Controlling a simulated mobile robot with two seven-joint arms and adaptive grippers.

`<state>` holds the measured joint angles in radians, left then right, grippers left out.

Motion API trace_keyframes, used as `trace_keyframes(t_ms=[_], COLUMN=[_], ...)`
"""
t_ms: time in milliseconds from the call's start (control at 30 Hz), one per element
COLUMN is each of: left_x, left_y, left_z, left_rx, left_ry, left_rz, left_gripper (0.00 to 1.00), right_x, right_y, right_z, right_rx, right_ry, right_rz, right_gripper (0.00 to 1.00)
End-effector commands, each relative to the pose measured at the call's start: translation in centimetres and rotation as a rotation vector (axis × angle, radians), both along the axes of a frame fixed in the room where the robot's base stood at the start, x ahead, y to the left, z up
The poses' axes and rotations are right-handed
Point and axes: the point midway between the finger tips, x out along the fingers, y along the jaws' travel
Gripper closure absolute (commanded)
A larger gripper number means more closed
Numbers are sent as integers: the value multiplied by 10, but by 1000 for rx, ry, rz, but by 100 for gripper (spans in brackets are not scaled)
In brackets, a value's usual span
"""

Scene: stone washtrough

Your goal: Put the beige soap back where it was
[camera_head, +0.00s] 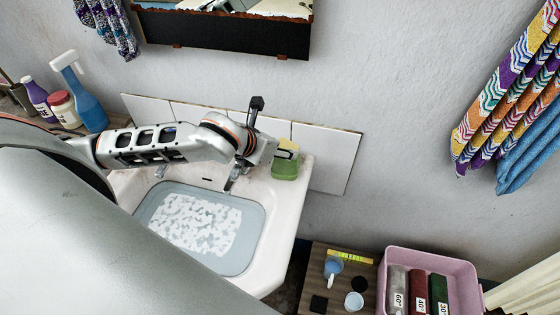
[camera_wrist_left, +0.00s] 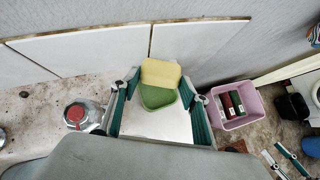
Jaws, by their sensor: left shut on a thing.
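The beige soap (camera_head: 288,145), pale yellow in colour, is at the back right corner of the white sink. It also shows in the left wrist view (camera_wrist_left: 161,72). My left gripper (camera_head: 281,152) is shut on it, with one finger at each side. A green soap dish (camera_head: 285,169) stands on the sink rim right below the soap; it shows just in front of the soap in the left wrist view (camera_wrist_left: 158,97). I cannot tell whether the soap touches the dish.
The tap (camera_head: 235,178) stands left of the dish, over a basin of water (camera_head: 200,222). White tiles (camera_head: 325,158) back the sink. A blue spray bottle (camera_head: 82,95) and other bottles stand at left. A pink crate (camera_head: 440,262) is at lower right.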

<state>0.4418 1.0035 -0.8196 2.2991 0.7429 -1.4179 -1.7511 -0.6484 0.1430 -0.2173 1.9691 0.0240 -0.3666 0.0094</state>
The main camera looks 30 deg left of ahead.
Motion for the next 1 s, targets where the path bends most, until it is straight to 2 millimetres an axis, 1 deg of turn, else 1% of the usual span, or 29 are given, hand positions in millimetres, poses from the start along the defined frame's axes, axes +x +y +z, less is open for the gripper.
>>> trace_keyframes(t_ms=[67, 233, 333, 433, 600, 867, 900, 967, 1000], left_x=[0, -1, -1, 0, 0, 0, -1, 0, -1], left_y=[0, -1, 0, 0, 0, 0, 0, 0, 0], left_z=[-6, -32, -42, -45, -44, -49, -50, -50, -50], left_rx=[-1, -1, 0, -1, 0, 1, 1, 0, 0], left_ry=[1, 4, 2, 0, -1, 1, 1, 1, 1], left_rz=[-1, 0, -1, -1, -1, -1, -1, -1, -1], left_gripper=[80, 80, 80, 80, 80, 80, 52, 38, 38], right_x=[0, -2, -3, -3, -3, -1, -1, 0, 0], right_y=[-1, -2, -3, -2, -2, -2, -2, -2, -2], right_z=[-3, -12, -17, -18, -17, -13, -12, -11, -11], right_rx=[-1, -4, -4, -4, -3, -1, -1, -1, -1], right_ry=[3, 8, 12, 15, 15, 7, 6, 4, 4], right_rz=[-1, -3, -4, -5, -7, -6, -7, -7, -7], right_gripper=[60, 60, 60, 60, 60, 60, 60, 60, 60])
